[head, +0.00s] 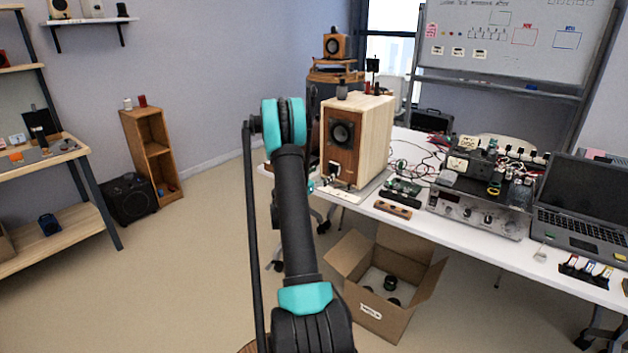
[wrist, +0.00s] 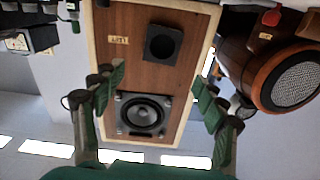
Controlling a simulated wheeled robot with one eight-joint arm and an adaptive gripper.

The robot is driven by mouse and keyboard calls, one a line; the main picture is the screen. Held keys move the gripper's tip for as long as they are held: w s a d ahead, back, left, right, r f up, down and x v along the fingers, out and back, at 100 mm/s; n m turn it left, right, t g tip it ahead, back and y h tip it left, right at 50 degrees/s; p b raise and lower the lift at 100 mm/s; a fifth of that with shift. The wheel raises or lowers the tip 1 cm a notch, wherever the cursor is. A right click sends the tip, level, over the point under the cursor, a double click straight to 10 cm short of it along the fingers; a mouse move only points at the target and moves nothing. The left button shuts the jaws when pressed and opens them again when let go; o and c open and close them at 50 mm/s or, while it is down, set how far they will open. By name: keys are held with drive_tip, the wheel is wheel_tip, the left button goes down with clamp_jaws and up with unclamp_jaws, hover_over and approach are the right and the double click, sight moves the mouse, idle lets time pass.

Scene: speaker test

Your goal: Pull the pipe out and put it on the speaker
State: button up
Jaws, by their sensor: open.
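The wooden speaker (head: 372,135) stands upright on the white table in the head view, its brown front facing left. In the wrist view the speaker (wrist: 180,20) appears upside down. A black square piece with a round hole, apparently the pipe's end (wrist: 163,43), sits in its front panel; it shows low on the front in the head view (head: 331,169). The rest of the pipe is hidden. A round driver (wrist: 140,115) is beside it. My gripper (wrist: 160,98) is open and empty, its green fingers spread in front of the speaker. My arm mostly hides the gripper in the head view.
A dark round-grilled brown object (wrist: 292,80) is close at the wrist view's right. A circuit board (head: 402,187), electronics (head: 470,210) and a laptop (head: 585,205) share the table. An open cardboard box (head: 383,316) lies on the floor.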

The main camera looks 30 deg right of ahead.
sight(333, 166)
drive_tip(key=x, duration=0.7)
drive_tip(key=shift+w+d, duration=0.15)
drive_tip(key=shift+d, duration=0.25)
drive_tip(key=shift+c, duration=0.3)
drive_tip(key=c, duration=1.3)
drive_tip(key=shift+a, duration=0.15)
drive_tip(key=shift+v, duration=4.6)
